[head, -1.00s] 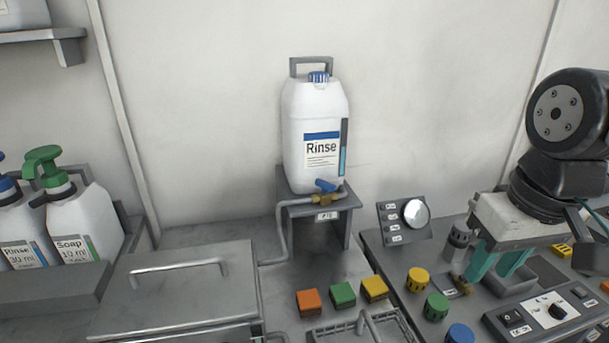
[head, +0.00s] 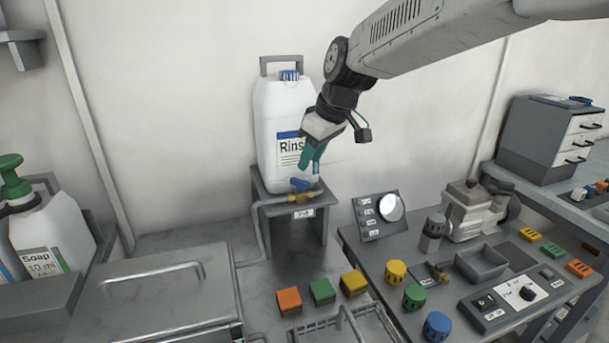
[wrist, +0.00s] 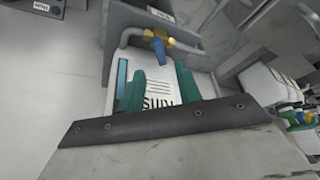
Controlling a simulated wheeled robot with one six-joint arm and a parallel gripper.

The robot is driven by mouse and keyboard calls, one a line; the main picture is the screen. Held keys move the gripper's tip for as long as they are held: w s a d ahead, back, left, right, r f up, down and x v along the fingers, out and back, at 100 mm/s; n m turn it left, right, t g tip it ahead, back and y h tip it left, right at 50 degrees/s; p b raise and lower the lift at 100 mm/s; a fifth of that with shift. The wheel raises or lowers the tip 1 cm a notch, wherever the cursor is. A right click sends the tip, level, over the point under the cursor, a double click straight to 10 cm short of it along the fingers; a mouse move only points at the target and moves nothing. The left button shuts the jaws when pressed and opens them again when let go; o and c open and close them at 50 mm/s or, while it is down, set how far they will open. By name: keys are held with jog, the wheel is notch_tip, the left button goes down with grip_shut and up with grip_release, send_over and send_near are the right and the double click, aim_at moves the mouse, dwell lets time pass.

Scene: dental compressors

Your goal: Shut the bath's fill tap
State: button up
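The fill tap is a brass valve (head: 303,198) with a blue lever handle (head: 300,185), at the foot of the white Rinse container (head: 272,120). The pipe (head: 262,235) runs from the valve down the left side of the stand to the grey lidded bath (head: 145,315). My gripper (head: 311,170) points down in front of the Rinse label, a little above the handle and apart from it. Its teal fingers (wrist: 160,80) are spread with nothing between them.
The container stands on a small grey stand (head: 320,225). Orange (head: 288,300), green (head: 321,291) and yellow (head: 353,282) blocks lie in front. A dial panel (head: 380,215) and a bench with coloured knobs are to the right. A Soap bottle (head: 55,240) is at left.

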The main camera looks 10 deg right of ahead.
aim_at(301, 180)
jog(key=x, duration=0.6)
grip_shut()
